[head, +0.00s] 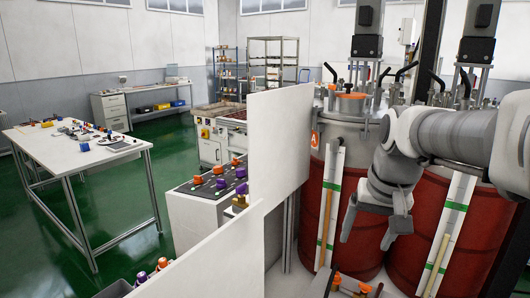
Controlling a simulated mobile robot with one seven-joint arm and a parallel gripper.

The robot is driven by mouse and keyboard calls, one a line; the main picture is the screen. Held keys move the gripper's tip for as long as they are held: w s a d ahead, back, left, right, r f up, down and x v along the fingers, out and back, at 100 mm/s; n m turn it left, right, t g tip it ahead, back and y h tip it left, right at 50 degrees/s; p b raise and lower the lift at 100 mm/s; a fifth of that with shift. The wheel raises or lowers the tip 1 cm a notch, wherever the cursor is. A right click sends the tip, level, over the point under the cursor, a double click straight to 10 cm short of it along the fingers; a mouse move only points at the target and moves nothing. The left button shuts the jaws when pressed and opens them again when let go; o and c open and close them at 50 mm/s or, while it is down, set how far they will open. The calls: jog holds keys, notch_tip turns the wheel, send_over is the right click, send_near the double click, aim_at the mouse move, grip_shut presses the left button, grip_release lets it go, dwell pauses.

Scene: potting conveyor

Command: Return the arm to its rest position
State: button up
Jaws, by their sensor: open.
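My arm reaches in from the right edge in the head view, in front of the red drums. My gripper (369,234) hangs at its end, with its fingers pointing down and apart. I see nothing between the fingers. The gripper is in front of the left red drum (372,253) in the picture; I cannot tell how far it is from the drum.
White partition panels (280,135) stand left of the drums. A control console (208,188) with orange and purple knobs is behind them. A white worktable (75,155) stands at left, with green floor around it. Tools (352,287) lie below the gripper.

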jog(key=s+a+f+n+t, duration=0.1)
jog(key=s+a, duration=0.1)
jog(key=s, duration=0.5)
jog(key=s+a+f+n+t, duration=0.1)
jog(key=s+a+n, duration=0.1)
jog(key=s, duration=0.6)
jog(key=shift+a+f+p, duration=0.3)
jog(key=shift+a+f, duration=0.05)
